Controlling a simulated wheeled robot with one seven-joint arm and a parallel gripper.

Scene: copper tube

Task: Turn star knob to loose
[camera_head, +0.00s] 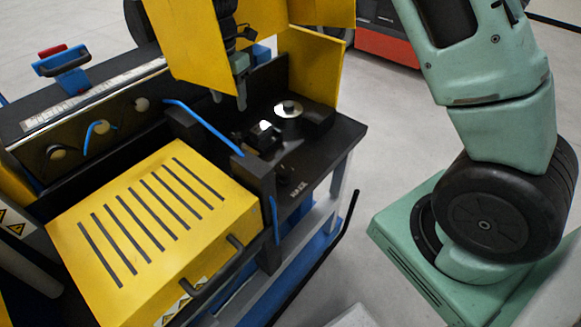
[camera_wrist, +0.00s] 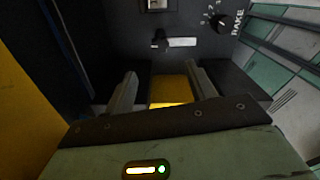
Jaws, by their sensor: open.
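A dark round knob, likely the star knob, sits on the black machine bed beside the white lettering. In the wrist view this knob (camera_wrist: 215,19) is at the top right, with small pale marks around it. In the head view a small dark knob (camera_head: 283,179) shows near the same lettering, too small to make out its shape. My gripper (camera_wrist: 163,84) is open in the wrist view, its two fingers apart with nothing held between them. The knob lies beyond and to the right of the fingers, not touched.
A yellow slotted cover (camera_head: 150,230) stands at the front left of the machine. A yellow panel (camera_head: 188,40) rises behind it.

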